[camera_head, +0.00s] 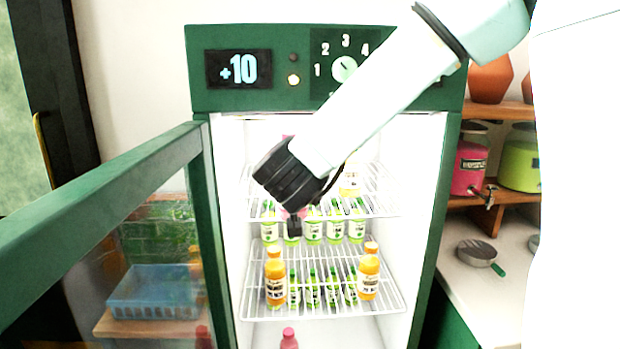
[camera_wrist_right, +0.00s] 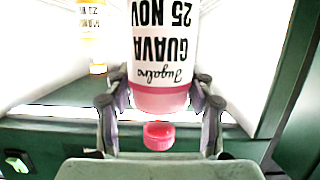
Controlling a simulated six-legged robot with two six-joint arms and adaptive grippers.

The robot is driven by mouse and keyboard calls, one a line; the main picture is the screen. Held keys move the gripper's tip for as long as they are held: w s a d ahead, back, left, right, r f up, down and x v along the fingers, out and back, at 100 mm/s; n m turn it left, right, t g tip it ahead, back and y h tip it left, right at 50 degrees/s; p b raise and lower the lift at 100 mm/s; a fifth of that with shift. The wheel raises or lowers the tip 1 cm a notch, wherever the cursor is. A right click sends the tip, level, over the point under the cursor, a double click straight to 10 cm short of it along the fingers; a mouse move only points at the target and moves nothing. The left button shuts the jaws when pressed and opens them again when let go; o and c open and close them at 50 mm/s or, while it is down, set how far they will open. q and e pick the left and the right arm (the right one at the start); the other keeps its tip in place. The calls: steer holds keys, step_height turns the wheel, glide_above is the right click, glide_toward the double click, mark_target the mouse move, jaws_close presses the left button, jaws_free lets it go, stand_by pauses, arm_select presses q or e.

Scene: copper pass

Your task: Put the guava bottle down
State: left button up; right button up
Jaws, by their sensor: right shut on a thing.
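The guava bottle (camera_wrist_right: 162,45) has a white label reading GUAVA 25 NOV, a pink shoulder and a pink cap; its print appears upside down in the right wrist view. My right gripper (camera_wrist_right: 160,98) is shut on it, with a finger on each side near the cap end. In the head view my right gripper (camera_head: 293,222) is inside the open, lit fridge (camera_head: 424,200), in front of the upper wire shelf. Its wrist hides most of the bottle there; only bits of pink show. My left gripper is not in view.
The upper shelf (camera_head: 385,212) holds several green bottles (camera_head: 334,228). The lower shelf (camera_head: 330,315) holds orange bottles (camera_head: 276,285) and small green ones. Another pink bottle (camera_head: 289,340) stands below. The open door (camera_head: 110,180) is at left; a counter with a pan (camera_head: 477,252) is at right.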

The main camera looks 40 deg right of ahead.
steer(key=d+r+p+x, duration=0.1)
steer(key=p+x, duration=0.1)
steer(key=x, duration=1.6)
steer(key=shift+r, duration=0.45)
steer(key=o, duration=1.1)
steer(key=shift+s+d+f, duration=0.1)
steer(key=shift+s+f, duration=0.1)
steer(key=shift+s, duration=0.05)
steer(key=shift+c, duration=0.2)
steer(key=shift+o, duration=1.4)
steer(key=shift+a+r, duration=0.1)
steer(key=shift+a, duration=0.15)
steer(key=shift+o, duration=1)
steer(key=shift+w+a, duration=0.1)
steer(key=shift+w, duration=0.1)
